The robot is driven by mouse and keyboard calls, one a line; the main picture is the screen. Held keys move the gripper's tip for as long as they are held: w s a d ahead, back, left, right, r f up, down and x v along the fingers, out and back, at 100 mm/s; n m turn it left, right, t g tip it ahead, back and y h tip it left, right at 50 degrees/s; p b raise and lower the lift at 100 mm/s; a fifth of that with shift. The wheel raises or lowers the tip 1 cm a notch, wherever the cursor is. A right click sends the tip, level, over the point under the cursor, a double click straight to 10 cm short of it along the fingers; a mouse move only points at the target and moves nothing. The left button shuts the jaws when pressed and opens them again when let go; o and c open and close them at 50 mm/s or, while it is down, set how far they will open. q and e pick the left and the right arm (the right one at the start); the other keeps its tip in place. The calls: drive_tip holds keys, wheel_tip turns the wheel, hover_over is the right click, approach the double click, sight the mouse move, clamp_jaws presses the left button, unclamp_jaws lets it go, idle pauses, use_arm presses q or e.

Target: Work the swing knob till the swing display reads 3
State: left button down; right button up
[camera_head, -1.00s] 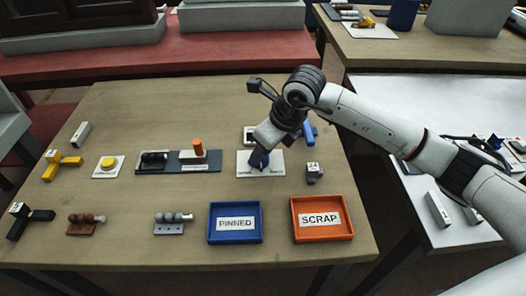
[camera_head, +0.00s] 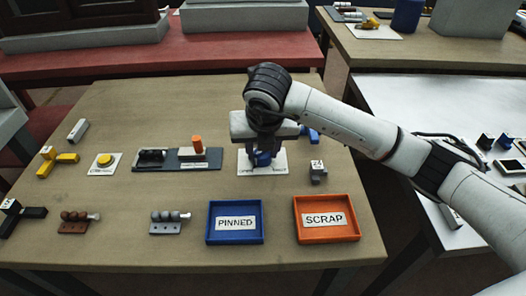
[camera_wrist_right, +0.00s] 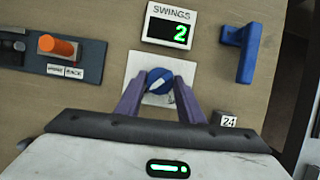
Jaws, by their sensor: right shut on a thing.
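The swing knob (camera_wrist_right: 158,80) is a round blue knob with a white line across its top, on a white plate (camera_wrist_right: 137,66); the knob also shows in the head view (camera_head: 263,158). My right gripper (camera_wrist_right: 160,90) points down over the plate with its two purple fingers shut on the knob from both sides. The swing display (camera_wrist_right: 170,33) is behind the plate, under the word SWINGS, and reads a green 2. In the head view my right wrist hides the display. My left gripper is in neither view.
An orange handle (camera_wrist_right: 57,46) stands on a dark panel left of the knob. A blue angled piece (camera_wrist_right: 248,52) and a small block marked 24 (camera_head: 318,172) are to the right. The blue PINNED tray (camera_head: 209,233) and orange SCRAP tray (camera_head: 326,238) are in front.

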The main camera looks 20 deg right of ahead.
drive_tip(key=shift+m, duration=0.4)
drive_tip(key=o, duration=1.1)
drive_tip(key=shift+c, duration=0.2)
drive_tip(key=v, duration=1)
drive_tip(key=shift+r, duration=0.2)
drive_tip(key=shift+a, duration=0.15)
